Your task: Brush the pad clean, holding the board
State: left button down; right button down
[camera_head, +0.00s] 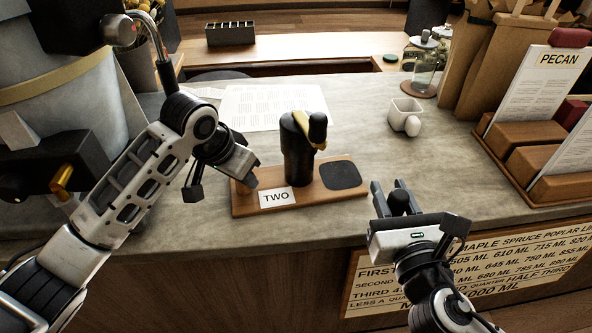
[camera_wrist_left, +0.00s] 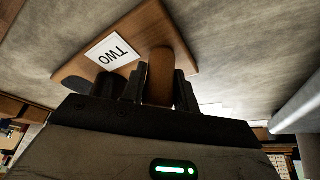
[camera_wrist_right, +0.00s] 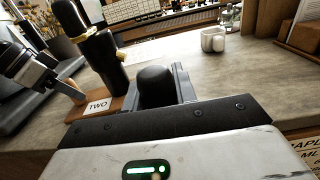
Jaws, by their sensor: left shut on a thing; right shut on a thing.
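The wooden board (camera_head: 330,200) with the TWO label lies on the counter; it also shows in the left wrist view (camera_wrist_left: 133,30). The dark square pad (camera_head: 342,174) is at the board's right end; no crumbs can be made out on it. My left gripper (camera_head: 246,177) is shut on a wooden upright piece (camera_wrist_left: 160,75) at the board's left end. My right gripper (camera_head: 393,192), right of the pad and in front of it, is shut on a black round-topped thing (camera_wrist_right: 155,86), perhaps the brush. Its lower end and any bristles are hidden.
A tall black device (camera_head: 298,155) with a tan band stands on the board between label and pad. A white cup (camera_head: 404,116) sits behind to the right. A wooden menu rack (camera_head: 520,175) is farther right. Printed paper (camera_head: 268,106) lies behind.

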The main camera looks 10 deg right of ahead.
dwell(0.4)
jog(key=w+a+r+n+g+y, duration=0.1)
jog(key=w+a+r+n+y, duration=0.15)
jog(key=w+r, duration=0.45)
jog(key=w+a+r+n+y, duration=0.15)
jog(key=w+y, duration=0.25)
jog(key=w, duration=0.8)
jog(key=a+f+n+g+y, duration=0.1)
jog(key=y, duration=0.1)
jog(key=s+a+f+n+g+y, duration=0.1)
jog(key=a+n+y, duration=0.1)
jog(key=shift+a, duration=0.15)
jog(key=shift+f, duration=2.4)
jog(key=shift+w+f, duration=0.1)
jog(key=shift+f, duration=0.6)
